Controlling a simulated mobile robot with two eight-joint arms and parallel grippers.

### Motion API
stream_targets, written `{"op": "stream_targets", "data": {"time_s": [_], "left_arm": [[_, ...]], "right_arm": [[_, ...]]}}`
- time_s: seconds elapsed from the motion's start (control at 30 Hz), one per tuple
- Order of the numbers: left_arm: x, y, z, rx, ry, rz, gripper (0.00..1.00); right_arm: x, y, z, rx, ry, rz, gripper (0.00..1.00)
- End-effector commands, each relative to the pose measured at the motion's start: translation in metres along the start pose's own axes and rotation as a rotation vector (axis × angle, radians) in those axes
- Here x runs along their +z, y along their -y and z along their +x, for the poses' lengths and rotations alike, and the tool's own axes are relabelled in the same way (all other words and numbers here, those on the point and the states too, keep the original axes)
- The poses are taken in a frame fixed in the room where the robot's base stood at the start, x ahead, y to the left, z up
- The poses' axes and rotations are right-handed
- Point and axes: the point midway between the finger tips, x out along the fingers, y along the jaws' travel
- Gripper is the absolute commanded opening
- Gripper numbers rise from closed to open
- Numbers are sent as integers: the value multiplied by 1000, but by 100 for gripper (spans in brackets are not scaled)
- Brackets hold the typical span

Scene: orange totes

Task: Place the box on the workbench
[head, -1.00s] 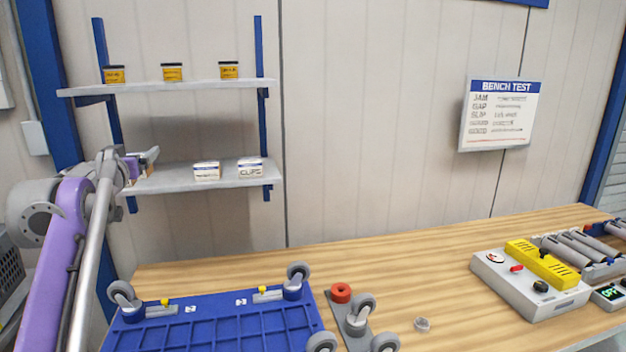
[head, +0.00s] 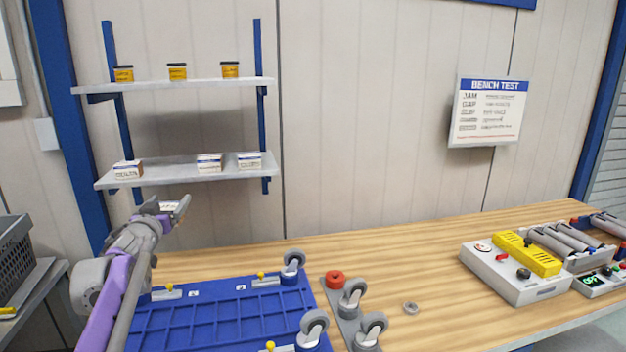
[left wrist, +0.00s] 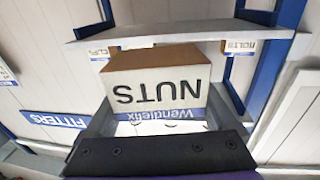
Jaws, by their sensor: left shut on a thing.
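The held box (left wrist: 160,90) is white with a brown side and reads NUTS, upside down in the left wrist view. My left gripper (head: 175,206) is shut on it, with one grey finger on each side. In the head view the gripper is in front of and below the lower shelf, above the back left of the workbench (head: 420,255). The box is mostly hidden by the gripper there. My right gripper is not in view.
Three boxes stand on the lower shelf (head: 185,174), and three yellow containers on the upper shelf (head: 170,85). A blue wheeled frame (head: 225,318) covers the bench's left. A grey device (head: 515,275) stands at right.

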Motion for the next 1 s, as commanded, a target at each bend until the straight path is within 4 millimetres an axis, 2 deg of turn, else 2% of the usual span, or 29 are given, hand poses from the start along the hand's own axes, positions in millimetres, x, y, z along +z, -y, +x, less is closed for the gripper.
{"op": "stream_targets", "data": {"time_s": [0.03, 0.1, 0.27, 0.47, 0.6, 0.8, 1.0], "left_arm": [[23, -9, 1, 21, -2, 2, 14], [54, -20, -1, 51, -4, 0, 14], [121, -49, -16, 119, -7, -1, 14], [198, -87, -56, 205, -4, -3, 14], [244, -114, -96, 264, 1, -3, 14], [285, -143, -149, 330, 10, -6, 14], [305, -161, -188, 373, 19, -7, 14]], "right_arm": [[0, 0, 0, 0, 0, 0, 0], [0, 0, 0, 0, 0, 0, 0], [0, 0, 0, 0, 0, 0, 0], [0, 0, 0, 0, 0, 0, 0], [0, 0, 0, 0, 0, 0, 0], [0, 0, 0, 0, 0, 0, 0], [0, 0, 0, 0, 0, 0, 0]]}}
